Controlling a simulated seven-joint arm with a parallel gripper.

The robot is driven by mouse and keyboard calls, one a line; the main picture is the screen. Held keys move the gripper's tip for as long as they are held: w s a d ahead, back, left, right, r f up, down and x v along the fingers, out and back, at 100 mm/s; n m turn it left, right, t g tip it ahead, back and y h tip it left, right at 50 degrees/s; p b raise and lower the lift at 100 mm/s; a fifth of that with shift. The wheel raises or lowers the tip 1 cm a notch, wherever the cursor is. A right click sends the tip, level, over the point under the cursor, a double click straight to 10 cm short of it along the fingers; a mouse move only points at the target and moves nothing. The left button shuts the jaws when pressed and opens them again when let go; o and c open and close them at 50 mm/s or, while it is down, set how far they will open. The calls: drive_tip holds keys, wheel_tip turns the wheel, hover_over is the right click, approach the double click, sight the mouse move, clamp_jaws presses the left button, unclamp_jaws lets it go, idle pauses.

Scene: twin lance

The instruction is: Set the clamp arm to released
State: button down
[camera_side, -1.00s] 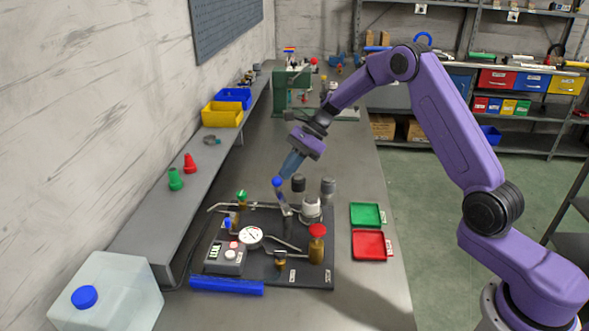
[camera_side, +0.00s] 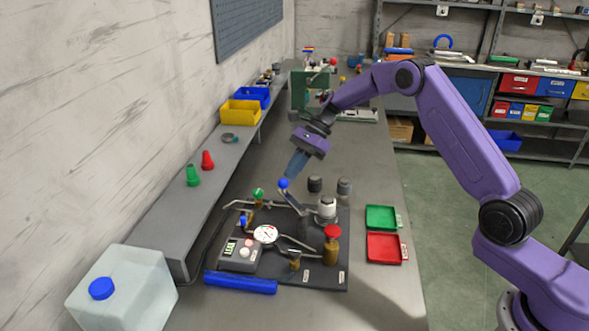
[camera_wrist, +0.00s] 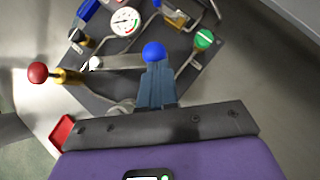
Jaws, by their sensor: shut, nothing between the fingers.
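The clamp arm is a thin grey lever with a blue ball end (camera_side: 283,183). In the side view it rises from the fixture's dark base plate (camera_side: 325,277) and leans up to the left, beside a white cylinder (camera_side: 327,208). My gripper (camera_side: 290,174) is shut and empty, pointing down with its fingertips at the ball. In the wrist view the blue ball (camera_wrist: 154,52) shows just beyond the closed fingertips (camera_wrist: 157,70). It looks in contact, but I cannot be sure.
A red knob on a brass valve (camera_side: 332,232), a green knob (camera_side: 258,194), a gauge (camera_side: 265,235) and a control box (camera_side: 239,254) crowd the plate. Two dark cylinders (camera_side: 315,184) stand behind. Green (camera_side: 381,217) and red (camera_side: 384,248) trays lie right.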

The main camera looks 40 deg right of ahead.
drive_tip(key=shift+d, duration=0.1)
drive_tip(key=w+d+f+v, duration=0.1)
drive_tip(key=d+f+v, duration=0.1)
drive_tip(key=v, duration=1.1)
drive_tip(key=s+a+r+n+g+h, duration=0.1)
drive_tip(key=s+a+r+n+h, duration=0.1)
drive_tip(key=s+a+n, duration=0.6)
drive_tip(key=s+a+r+n+g+h, duration=0.1)
drive_tip(key=s+a+n+h, duration=0.2)
drive_tip(key=s+a+n, duration=0.55)
drive_tip(key=s+d+f+n+h, duration=0.1)
drive_tip(key=s+d+n, duration=0.2)
drive_tip(key=s, duration=0.6)
drive_tip(key=s+d+f+n+t+h, duration=0.1)
drive_tip(key=s+d+n, duration=0.2)
drive_tip(key=s+n, duration=0.3)
drive_tip(key=s+d+f+n+t, duration=0.1)
drive_tip(key=s+d+n, duration=0.2)
drive_tip(key=s, duration=1)
drive_tip(key=shift+s+f+n+h, duration=0.4)
drive_tip(key=shift+n, duration=0.45)
